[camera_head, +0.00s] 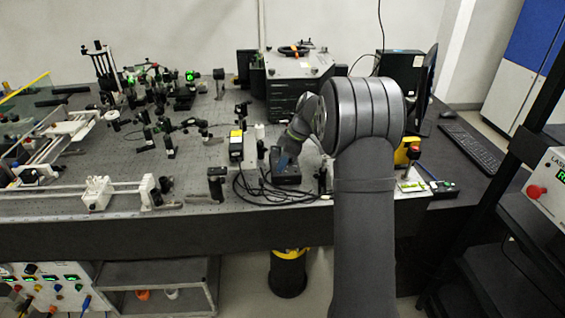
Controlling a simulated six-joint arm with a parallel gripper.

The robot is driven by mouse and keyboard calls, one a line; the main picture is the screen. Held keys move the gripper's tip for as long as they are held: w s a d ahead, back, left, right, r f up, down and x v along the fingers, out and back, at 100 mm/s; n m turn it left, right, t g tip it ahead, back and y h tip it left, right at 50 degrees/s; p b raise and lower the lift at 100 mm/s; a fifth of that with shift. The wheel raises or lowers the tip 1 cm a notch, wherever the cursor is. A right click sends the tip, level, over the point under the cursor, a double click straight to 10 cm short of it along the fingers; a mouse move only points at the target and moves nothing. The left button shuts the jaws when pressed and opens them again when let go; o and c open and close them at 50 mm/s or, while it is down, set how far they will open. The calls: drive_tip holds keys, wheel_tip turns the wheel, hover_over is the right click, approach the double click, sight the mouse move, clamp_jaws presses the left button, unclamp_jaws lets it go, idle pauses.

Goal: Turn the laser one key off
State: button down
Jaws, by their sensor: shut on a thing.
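My arm reaches over the bench from the front, and its wrist bends down to the left. My gripper (284,158) is small in the view, at the top of a black box (288,179) on the bench. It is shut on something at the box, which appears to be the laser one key. The key itself is hidden by the fingers and too small to make out, so its turn position cannot be told.
Black cables loop beside a white-and-yellow unit (236,147) left of the box. Optics with green light (190,75) stand at the back left. A large dark housing (294,92) stands behind. A yellow-and-red button box (408,150) and keyboard (475,150) are at right.

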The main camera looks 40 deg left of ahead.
drive_tip(key=shift+w+n+g+h, duration=0.1)
drive_tip(key=shift+n+g+h, duration=0.25)
drive_tip(key=shift+n, duration=0.85)
drive_tip(key=shift+a, duration=0.1)
drive_tip(key=c, duration=1.3)
unclamp_jaws()
drive_tip(key=v, duration=1.7)
drive_tip(key=shift+w+r, duration=0.15)
drive_tip(key=shift+r, duration=0.1)
drive_tip(key=shift+a+f, duration=0.1)
drive_tip(key=shift+f, duration=0.05)
drive_tip(key=x, duration=1.7)
drive_tip(key=shift+f, duration=0.1)
